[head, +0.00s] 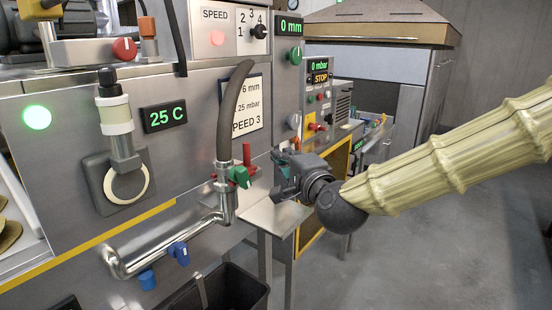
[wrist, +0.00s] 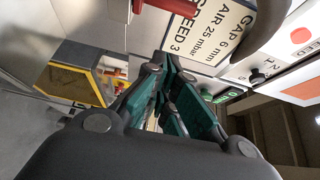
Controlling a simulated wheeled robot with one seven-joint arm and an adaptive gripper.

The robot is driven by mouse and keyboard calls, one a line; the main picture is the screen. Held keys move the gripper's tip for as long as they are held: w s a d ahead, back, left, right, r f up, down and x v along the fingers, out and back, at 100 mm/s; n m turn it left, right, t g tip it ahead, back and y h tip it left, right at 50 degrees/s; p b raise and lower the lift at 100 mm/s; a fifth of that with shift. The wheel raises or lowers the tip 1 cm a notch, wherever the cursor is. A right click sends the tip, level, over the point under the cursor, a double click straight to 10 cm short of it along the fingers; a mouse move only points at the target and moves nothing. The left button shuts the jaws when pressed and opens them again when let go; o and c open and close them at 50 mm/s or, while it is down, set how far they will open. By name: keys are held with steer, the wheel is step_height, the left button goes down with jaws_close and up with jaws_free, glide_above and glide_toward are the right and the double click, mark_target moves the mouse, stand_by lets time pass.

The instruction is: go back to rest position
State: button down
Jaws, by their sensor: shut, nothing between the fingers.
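My gripper (head: 279,174) is in the middle of the head view, at the end of my arm, which is in a pale ribbed sleeve and comes in from the right. It is just right of the green valve handle (head: 238,177) and above a small metal shelf (head: 272,215). In the wrist view my gripper (wrist: 165,72) shows dark fingers with teal pads drawn together and nothing between them. Whether it touches the machine front cannot be told.
A black bin (head: 238,289) stands below. The grey floor (head: 400,255) at right is open beneath my arm.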

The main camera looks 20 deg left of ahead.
steer(key=s+d+f+n+g+h, duration=0.15)
steer(key=s+d+f, duration=0.35)
steer(key=f, duration=1)
steer(key=s+d+f+n+g+h+b, duration=0.1)
steer(key=s+d+f+g+h, duration=0.15)
steer(key=d+f, duration=0.85)
steer(key=s+d+f+n+g+h, duration=0.1)
steer(key=s+f+n+g+h, duration=0.2)
steer(key=f, duration=1.7)
steer(key=s+d+f+n+g+h, duration=0.2)
steer(key=s+d+f+g, duration=0.1)
steer(key=s+d+f, duration=0.7)
steer(key=s+d+f+n+g+h, duration=0.2)
steer(key=s+d+f+g, duration=0.2)
steer(key=s+d+f, duration=0.6)
steer(key=s+d, duration=0.2)
steer(key=s, duration=0.5)
steer(key=shift+s+d+f, duration=0.15)
steer(key=shift+s+d, duration=0.15)
steer(key=shift+s, duration=0.1)
